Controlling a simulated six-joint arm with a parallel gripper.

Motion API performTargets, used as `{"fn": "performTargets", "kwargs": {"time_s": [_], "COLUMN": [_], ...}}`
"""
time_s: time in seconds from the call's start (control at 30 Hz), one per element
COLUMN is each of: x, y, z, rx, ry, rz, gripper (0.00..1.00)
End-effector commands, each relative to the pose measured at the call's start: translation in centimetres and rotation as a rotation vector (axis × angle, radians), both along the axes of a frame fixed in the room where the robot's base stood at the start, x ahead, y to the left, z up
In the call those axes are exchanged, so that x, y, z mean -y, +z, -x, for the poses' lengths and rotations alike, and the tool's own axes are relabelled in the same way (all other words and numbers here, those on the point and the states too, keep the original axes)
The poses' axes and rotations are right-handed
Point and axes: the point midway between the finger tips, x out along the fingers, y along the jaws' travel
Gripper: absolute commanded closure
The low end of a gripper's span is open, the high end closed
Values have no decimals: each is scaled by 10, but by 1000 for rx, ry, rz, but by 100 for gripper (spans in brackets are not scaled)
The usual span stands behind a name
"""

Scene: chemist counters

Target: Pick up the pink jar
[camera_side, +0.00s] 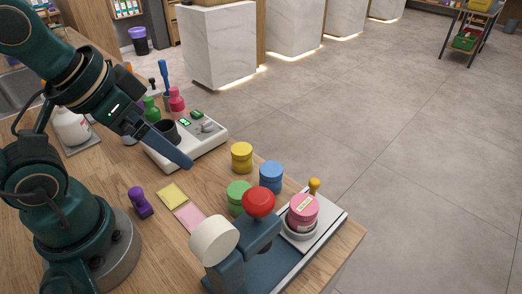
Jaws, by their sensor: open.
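A pink jar (302,211) with a label stands upright in a round holder on a grey and white platform (334,218) at the right end of the counter. My gripper (186,160) is open and empty, above the left part of the counter near a white device. It is well to the left of the pink jar and apart from it. One of its fingers shows clearly; the other is partly hidden. Another pink container (177,100) stands at the back left, behind the device.
Yellow (242,158), blue (271,178) and green (238,199) jars stand left of the platform. A red-knobbed press (258,203) stands close to the pink jar. The white device (208,137) lies behind my gripper. A purple stamp (141,202) and sticky notes (173,196) lie on the counter (172,252).

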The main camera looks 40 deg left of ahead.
Motion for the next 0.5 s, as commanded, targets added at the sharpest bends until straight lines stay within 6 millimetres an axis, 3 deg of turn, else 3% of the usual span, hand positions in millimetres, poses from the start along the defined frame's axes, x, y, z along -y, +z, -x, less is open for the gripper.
{"fn": "performTargets", "kwargs": {"time_s": [0.13,0.23,0.4,0.5], "x": [-1,-10,-31,-28], "y": [3,16,67,94], "z": [-5,-26,-90,-127], "rx": [29,149,478,645], "ry": [20,42,10,-85], "rz": [7,-30,-174,-243], "gripper": [8,8,8,8]}}
